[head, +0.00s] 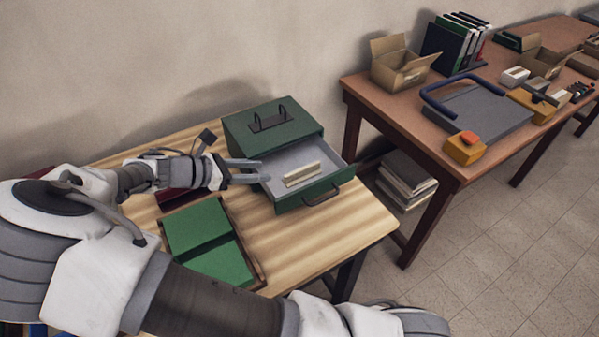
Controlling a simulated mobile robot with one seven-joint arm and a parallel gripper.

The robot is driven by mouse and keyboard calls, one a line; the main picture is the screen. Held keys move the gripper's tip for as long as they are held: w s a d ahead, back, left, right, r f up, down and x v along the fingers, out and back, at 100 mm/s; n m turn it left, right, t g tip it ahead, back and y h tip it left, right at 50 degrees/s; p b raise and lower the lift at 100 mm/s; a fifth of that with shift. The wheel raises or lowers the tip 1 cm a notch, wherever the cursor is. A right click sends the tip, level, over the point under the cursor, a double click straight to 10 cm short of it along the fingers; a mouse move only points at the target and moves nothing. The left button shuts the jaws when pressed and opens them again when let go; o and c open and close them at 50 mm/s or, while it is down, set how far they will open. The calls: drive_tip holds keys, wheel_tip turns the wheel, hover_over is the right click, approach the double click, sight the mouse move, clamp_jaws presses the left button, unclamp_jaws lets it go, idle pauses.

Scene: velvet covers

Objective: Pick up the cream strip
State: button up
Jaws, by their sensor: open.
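The cream strip (302,174) lies in the open drawer (272,186) of a green box (268,128). The drawer has a grey inside and a dark handle on its front. The strip looks like a short pale bar, lying near the middle of the drawer floor. My gripper (258,171) is open and empty, pointing right, at the left side of the drawer. Its fingertips are to the left of the strip and apart from it. Its exact height over the drawer is hard to tell.
A wooden tray with green panels (262,270) lies in front of the box on the striped table (350,225). A brown table (405,130) at right holds cartons, folders and a grey board with a blue handle.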

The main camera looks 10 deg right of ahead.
approach(302, 168)
drive_tip(key=x, duration=0.5)
drive_tip(key=shift+s+d+f, duration=0.1)
drive_tip(key=shift+s, duration=0.25)
drive_tip(key=x, duration=0.5)
drive_tip(key=shift+w, duration=0.3)
clamp_jaws()
